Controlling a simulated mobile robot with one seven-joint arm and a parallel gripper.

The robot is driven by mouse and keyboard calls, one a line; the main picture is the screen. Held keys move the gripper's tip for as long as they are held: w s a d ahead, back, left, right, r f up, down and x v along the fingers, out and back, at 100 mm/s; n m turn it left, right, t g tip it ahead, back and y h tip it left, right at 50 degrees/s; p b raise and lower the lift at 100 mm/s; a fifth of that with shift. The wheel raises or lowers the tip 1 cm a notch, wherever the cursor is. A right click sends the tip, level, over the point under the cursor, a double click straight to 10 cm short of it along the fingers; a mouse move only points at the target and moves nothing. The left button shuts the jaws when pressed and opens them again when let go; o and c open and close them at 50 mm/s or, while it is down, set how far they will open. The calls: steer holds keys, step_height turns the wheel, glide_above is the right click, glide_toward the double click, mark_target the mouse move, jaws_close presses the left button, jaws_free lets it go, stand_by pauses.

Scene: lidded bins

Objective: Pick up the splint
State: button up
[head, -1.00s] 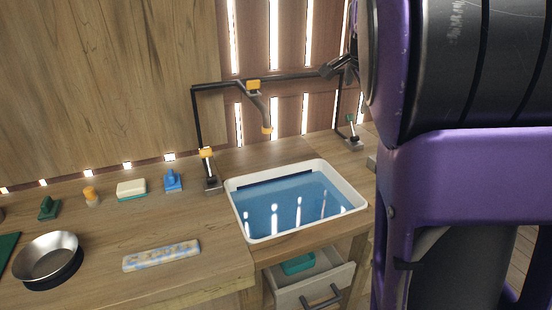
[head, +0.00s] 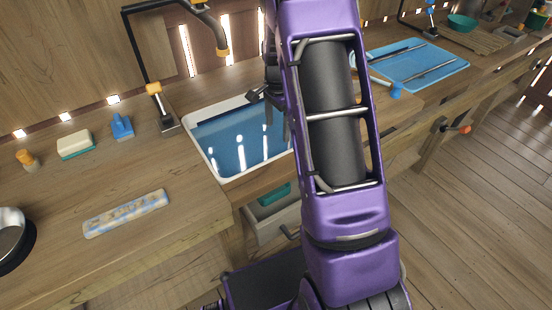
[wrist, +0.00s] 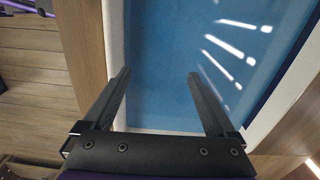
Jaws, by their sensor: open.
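A flat, long piece with a blue and cream pattern, which looks like the splint (head: 127,213), lies on the wooden counter left of the sink in the head view. It is not in the wrist view. My gripper (wrist: 158,73) is open and empty in the wrist view, with its two dark fingers apart over the blue sink basin. In the head view, my arm stands in front of the sink's right side and hides part of it. The gripper is well to the right of the splint.
The white-rimmed sink (head: 205,160) holds blue water or has a blue bottom. A blue brush (head: 121,127), a sponge (head: 75,145) and a metal bowl (head: 12,238) stand on the counter. A partly open drawer (head: 272,215) is under the sink. A blue tray (head: 425,68) lies farther right.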

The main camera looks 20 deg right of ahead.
mark_target(277, 152)
steer(key=f+b, duration=0.1)
steer(key=f, duration=1)
steer(key=shift+w+f+b, duration=0.2)
steer(key=shift+b, duration=0.2)
jaws_close()
